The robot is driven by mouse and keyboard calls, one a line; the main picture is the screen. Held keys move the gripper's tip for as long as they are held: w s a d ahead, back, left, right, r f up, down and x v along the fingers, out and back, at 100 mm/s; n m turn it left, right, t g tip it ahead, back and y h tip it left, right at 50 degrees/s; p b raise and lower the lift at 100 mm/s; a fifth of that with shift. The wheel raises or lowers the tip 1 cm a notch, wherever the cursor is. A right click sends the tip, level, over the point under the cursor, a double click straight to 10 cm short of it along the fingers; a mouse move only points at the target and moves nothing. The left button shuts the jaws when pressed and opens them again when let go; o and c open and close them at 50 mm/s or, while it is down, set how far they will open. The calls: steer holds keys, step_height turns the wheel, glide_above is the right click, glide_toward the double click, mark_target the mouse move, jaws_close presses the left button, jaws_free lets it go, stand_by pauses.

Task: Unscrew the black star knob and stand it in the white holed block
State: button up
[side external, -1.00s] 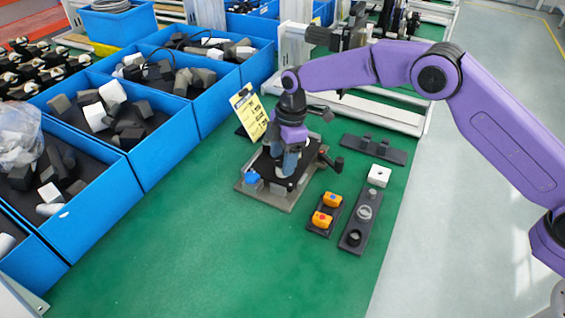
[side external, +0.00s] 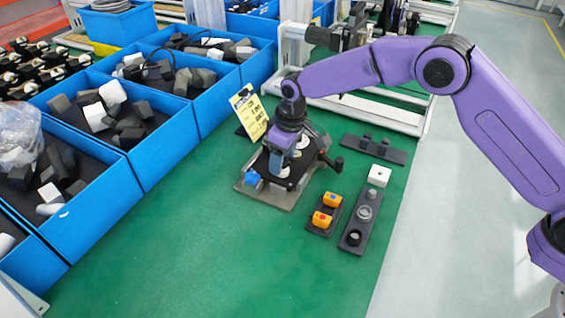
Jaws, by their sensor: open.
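The white holed block (side external: 378,175) stands at the far end of a dark strip on the green table, right of a dark fixture on a grey base plate (side external: 273,198). A black knob (side external: 338,163) sticks out at the fixture's right side; its star shape is too small to make out, so I cannot be sure it is the star knob. My gripper (side external: 276,162) is low over the fixture, pointing down, open. Its fingertips are small and partly lost against the dark plate. Pale round parts (side external: 283,171) show on the plate beside it. A blue part (side external: 252,178) sits at the front left corner.
A yellow card (side external: 249,112) stands close behind my gripper. A small rack with orange parts (side external: 321,219) and the dark strip with a ring (side external: 364,212) lie to the right. A dark rail (side external: 374,149) lies behind. Blue bins (side external: 150,160) line the left. The front green surface is clear.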

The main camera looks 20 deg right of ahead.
jaws_close()
steer(key=n, duration=0.5)
steer(key=shift+g+y, duration=0.3)
steer(key=n, duration=0.5)
steer(key=shift+g, duration=0.4)
steer(key=shift+r, duration=2.5)
steer(key=shift+d, duration=0.1)
